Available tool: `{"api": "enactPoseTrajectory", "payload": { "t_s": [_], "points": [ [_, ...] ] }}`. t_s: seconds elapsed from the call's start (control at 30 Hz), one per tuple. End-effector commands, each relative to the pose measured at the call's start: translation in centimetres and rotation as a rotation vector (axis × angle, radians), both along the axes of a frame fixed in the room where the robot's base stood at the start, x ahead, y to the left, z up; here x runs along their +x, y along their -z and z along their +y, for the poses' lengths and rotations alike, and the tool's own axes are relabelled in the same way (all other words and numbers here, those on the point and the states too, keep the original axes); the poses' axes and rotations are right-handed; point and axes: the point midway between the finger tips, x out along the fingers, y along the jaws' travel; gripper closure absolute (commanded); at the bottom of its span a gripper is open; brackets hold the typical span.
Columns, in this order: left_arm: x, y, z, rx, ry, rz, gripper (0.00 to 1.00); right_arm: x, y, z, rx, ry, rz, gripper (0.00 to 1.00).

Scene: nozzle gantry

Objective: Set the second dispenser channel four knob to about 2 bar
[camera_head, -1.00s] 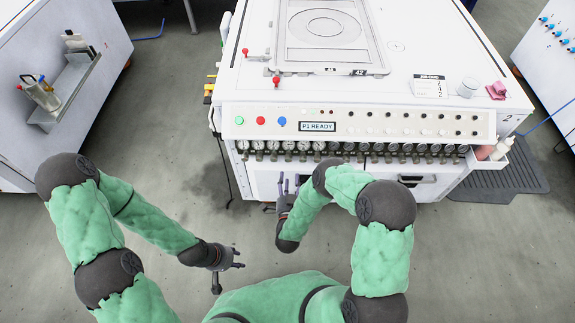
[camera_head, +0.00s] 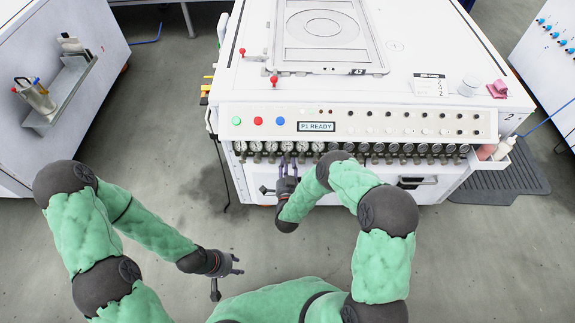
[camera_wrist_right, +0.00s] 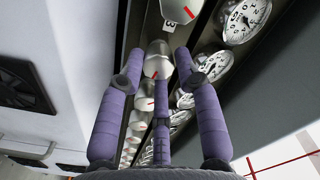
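A row of round gauges with knobs (camera_head: 381,148) runs under the front panel (camera_head: 360,121) of the white machine. In the right wrist view, a pale knob (camera_wrist_right: 158,62) sits between the fingertips of my right gripper (camera_wrist_right: 160,62). The three fingers are spread around it, and I cannot tell whether they touch it. A small label "3" (camera_wrist_right: 168,26) and a knob with a red mark (camera_wrist_right: 181,9) lie beyond it. In the head view my right gripper (camera_head: 286,172) is just below the gauges. My left gripper (camera_head: 237,264) is open and empty over the floor. Dial readings are unclear.
A display (camera_head: 316,126) reads "P1 READY". Neighbouring gauges (camera_wrist_right: 246,20) and knobs crowd closely along the row. A bottle holder (camera_head: 496,151) hangs at the row's right end. A cabinet with a side tray (camera_head: 62,97) stands at the left, with open floor between.

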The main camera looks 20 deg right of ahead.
Motion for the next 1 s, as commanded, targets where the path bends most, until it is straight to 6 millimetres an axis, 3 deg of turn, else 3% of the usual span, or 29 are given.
{"api": "enactPoseTrajectory", "payload": {
  "t_s": [0.03,0.07,0.1,0.67,1.0],
  "points": [
    [0.0,0.0,0.0,0.0,0.0,0.0,0.62,0.0,-0.01,0.0,0.0,0.0,-0.001,0.9],
    [0.0,0.0,0.0,0.0,0.0,0.0,0.62,0.01,-0.04,-0.01,0.0,0.0,-0.001,0.99],
    [0.0,0.0,0.0,0.0,0.0,0.0,0.62,0.01,-0.04,-0.01,-0.001,0.001,-0.002,1.0],
    [0.0,-0.01,0.0,0.0,0.0,0.0,0.62,0.14,-0.3,-0.15,-0.068,0.004,0.011,1.0],
    [0.0,-0.02,0.0,0.0,0.0,0.0,0.62,0.2,-0.43,-0.15,-0.238,0.007,0.058,1.0]
  ]
}}
